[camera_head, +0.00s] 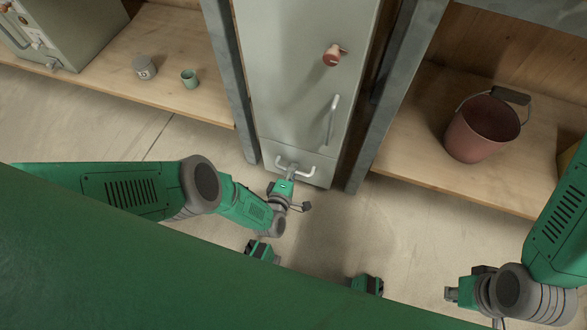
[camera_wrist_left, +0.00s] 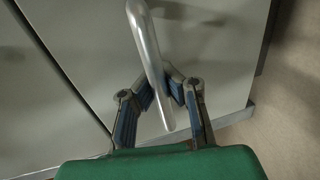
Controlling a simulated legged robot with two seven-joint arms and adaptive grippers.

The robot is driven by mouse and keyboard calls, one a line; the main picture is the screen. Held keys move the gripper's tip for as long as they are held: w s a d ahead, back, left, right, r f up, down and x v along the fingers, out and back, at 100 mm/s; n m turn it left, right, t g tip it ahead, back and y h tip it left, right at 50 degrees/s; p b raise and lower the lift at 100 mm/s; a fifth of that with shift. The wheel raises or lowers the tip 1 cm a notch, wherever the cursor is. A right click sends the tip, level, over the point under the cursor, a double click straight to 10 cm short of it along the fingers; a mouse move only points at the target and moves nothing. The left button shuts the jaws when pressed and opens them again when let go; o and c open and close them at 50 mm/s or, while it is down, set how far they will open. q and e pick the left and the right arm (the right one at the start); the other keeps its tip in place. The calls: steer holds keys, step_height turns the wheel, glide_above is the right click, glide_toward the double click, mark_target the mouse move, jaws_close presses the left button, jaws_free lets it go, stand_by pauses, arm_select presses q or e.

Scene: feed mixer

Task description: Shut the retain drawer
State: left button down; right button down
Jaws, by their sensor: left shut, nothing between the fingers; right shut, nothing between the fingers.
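The drawer (camera_head: 318,172) is the low grey front at the foot of a tall grey cabinet, with a pale horizontal bar handle (camera_head: 305,171). How far it stands open, if at all, I cannot tell. My left gripper (camera_head: 291,173) is at the drawer front, by the middle of the handle. In the left wrist view the shut left gripper (camera_wrist_left: 168,72) lies close to the grey front, with the metal handle (camera_wrist_left: 146,50) crossing before its fingers; contact is unclear. My right gripper (camera_head: 449,293) is shut and empty at the lower right, away from the cabinet.
The cabinet (camera_head: 285,95) carries a red-brown knob (camera_head: 332,55) and a vertical handle (camera_head: 333,118) above the drawer. A red bucket (camera_head: 482,130) stands on the right shelf. A grey pot (camera_head: 144,67) and green cup (camera_head: 189,78) stand on the left shelf. Floor before the cabinet is clear.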

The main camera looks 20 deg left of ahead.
mark_target(296, 147)
arm_select(q)
steer(key=c, duration=1.7)
jaws_free()
steer(key=shift+s+d+f, duration=0.1)
steer(key=shift+s, duration=0.1)
steer(key=shift+o, duration=0.7)
arm_select(e)
steer(key=shift+s, duration=0.2)
arm_select(q)
steer(key=shift+w+r, duration=0.1)
steer(key=shift+r, duration=0.5)
steer(key=o, duration=1)
steer(key=r, duration=0.7)
steer(key=shift+w+r, duration=0.25)
steer(key=shift+s+r, duration=0.15)
steer(key=shift+r, duration=0.75)
steer(key=c, duration=1)
steer(key=shift+s+f, duration=0.1)
steer(key=shift+f, duration=0.2)
arm_select(e)
steer(key=shift+a, duration=0.1)
